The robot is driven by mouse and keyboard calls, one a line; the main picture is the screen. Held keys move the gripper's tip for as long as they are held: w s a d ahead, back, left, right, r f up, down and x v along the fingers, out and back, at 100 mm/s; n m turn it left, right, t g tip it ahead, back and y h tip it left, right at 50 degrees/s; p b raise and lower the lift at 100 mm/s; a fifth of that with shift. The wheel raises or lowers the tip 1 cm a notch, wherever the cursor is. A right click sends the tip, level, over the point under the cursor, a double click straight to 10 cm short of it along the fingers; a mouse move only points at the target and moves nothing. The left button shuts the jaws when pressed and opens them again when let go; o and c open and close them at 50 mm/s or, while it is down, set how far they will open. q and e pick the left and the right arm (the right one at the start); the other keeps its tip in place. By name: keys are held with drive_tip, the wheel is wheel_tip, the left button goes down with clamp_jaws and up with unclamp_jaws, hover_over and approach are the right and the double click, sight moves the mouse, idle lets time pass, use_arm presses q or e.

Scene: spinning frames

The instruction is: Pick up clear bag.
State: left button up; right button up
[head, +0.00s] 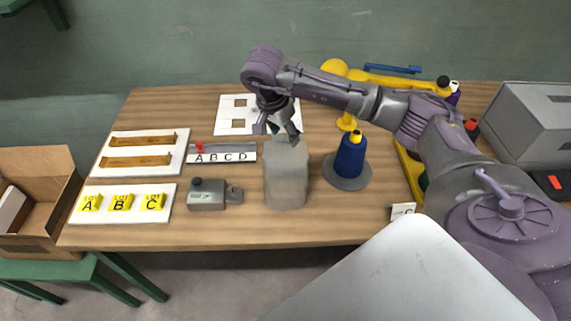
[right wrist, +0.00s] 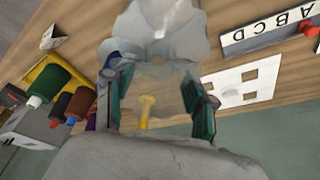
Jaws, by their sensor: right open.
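The clear bag (head: 286,180) is a pale, see-through upright shape near the front middle of the wooden table. My right gripper (head: 279,132) is above the top of the bag, pointing down with its fingers spread. In the right wrist view the bag (right wrist: 163,35) shows at the top, just beyond the fingertips of the open gripper (right wrist: 158,82). I cannot tell whether the fingers touch it. My left gripper is not in view.
A blue cone of thread (head: 350,157) on a grey base stands close to the right of the bag. A grey device (head: 208,196) lies to its left. The ABCD strip (head: 222,156) and a white board with square holes (head: 226,104) lie behind. A grey box (head: 530,115) stands far right.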

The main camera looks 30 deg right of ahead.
sight(286, 166)
drive_tip(key=p+x, duration=0.1)
drive_tip(key=x, duration=0.2)
drive_tip(key=shift+s+d+f, duration=0.15)
drive_tip(key=shift+f, duration=0.25)
drive_tip(key=c, duration=1)
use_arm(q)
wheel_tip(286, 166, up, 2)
use_arm(e)
drive_tip(key=shift+c, duration=0.2)
